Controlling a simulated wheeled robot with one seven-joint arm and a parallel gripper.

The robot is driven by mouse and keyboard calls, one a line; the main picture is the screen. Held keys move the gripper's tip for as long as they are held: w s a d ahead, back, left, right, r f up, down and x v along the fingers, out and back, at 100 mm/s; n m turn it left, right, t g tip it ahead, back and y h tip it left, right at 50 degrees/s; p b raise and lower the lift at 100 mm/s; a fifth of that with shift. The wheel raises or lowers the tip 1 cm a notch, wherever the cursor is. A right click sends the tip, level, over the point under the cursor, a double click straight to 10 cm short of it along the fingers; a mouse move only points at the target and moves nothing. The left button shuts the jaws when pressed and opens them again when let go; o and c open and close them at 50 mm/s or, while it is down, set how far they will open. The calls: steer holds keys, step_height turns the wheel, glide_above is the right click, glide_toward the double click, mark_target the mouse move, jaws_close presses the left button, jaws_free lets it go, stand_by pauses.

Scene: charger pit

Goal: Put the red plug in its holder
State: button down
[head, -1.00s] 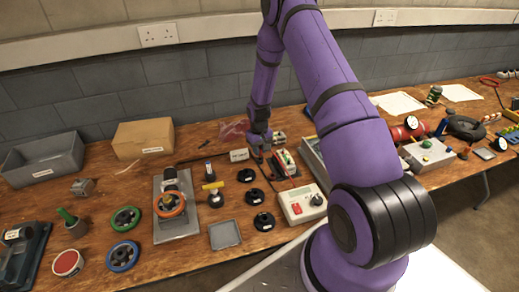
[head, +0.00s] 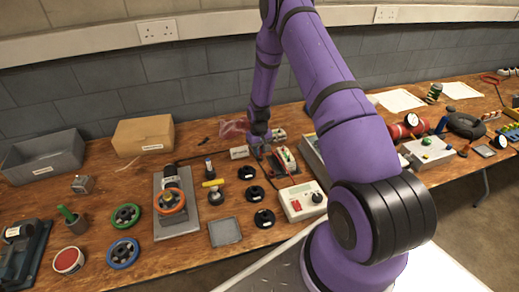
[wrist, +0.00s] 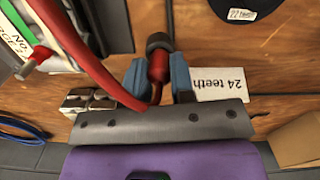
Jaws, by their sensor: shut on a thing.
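The red plug (wrist: 159,66), with a dark end, is between the two blue fingers of my gripper (wrist: 158,78) in the wrist view. My gripper is shut on it. A red cable (wrist: 85,55) curves from the plug toward the upper left. In the head view, my gripper (head: 259,147) is low over the back middle of the bench, beside a small unit with a white and green top (head: 285,159). The plug is too small to make out there. I cannot tell which thing is the plug's holder.
A white "24 teeth" label (wrist: 224,84) lies right of the fingers, and a small metal block (wrist: 88,100) lies left. Black round parts (head: 255,194) and a meter box with a red button (head: 302,203) stand in front of my gripper. Bare wood shows between them.

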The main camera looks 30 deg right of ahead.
steer(key=shift+f, duration=0.2)
steer(key=c, duration=0.9)
jaws_free()
steer(key=r, duration=1.1)
steer(key=shift+w, duration=0.25)
steer(key=shift+f, duration=0.1)
